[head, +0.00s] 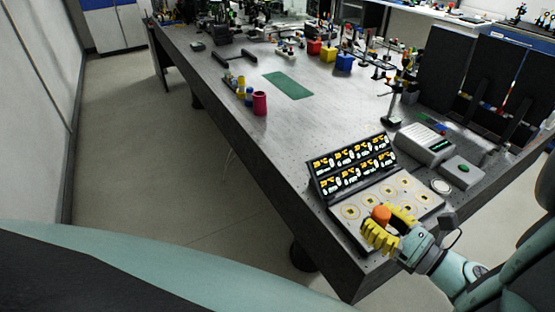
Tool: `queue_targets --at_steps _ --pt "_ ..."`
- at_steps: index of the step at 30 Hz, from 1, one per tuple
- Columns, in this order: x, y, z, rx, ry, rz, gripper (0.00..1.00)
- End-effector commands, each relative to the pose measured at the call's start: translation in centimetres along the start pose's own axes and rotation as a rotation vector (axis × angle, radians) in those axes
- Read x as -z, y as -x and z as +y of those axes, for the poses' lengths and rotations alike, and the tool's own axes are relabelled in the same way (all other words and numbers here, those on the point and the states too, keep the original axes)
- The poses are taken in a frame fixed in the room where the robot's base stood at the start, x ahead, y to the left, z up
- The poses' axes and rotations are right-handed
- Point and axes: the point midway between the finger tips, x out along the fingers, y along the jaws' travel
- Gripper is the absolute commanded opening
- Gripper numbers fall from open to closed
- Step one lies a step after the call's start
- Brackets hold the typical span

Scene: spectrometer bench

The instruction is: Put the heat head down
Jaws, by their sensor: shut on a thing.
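My gripper (382,228), with yellow fingers, is at the near right part of the bench, over the front row of a pale panel (413,186) with several round marked spots. It is shut on an orange round-topped piece (381,214), which I take to be the heat head. The fingers hide its lower part, so I cannot tell whether it touches the panel. Behind the panel stands a black display board (350,166) with lit orange and white readings in two rows.
A grey box with a screen (424,143) and a smaller box with a green button (462,170) stand right of the panel. A white ring (441,186) lies near them. Tall black screens (447,72) stand behind.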

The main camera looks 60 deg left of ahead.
Motion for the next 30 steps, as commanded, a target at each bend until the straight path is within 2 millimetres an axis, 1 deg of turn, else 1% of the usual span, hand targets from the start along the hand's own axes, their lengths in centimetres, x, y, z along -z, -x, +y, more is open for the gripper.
queue_targets --at_steps 1,5,8,9,15,18,26,30 --pt "0.1 -0.6 -0.5 0.001 0.003 -0.005 0.00" --pt "0.3 -2.1 -1.5 0.001 0.003 -0.005 0.00" --pt "0.2 -4.0 -2.8 -0.008 0.005 -0.003 0.00" --pt "0.3 -5.0 -3.2 -0.009 0.002 -0.004 0.00" --pt "0.6 -7.3 -4.9 -0.009 0.002 -0.001 0.00" --pt "0.7 -8.0 -5.5 -0.004 0.002 -0.002 0.00" --pt "0.9 -9.0 -6.1 -0.005 0.001 -0.001 0.00" --pt "2.6 -8.9 -6.1 -0.004 -0.001 0.001 0.00"
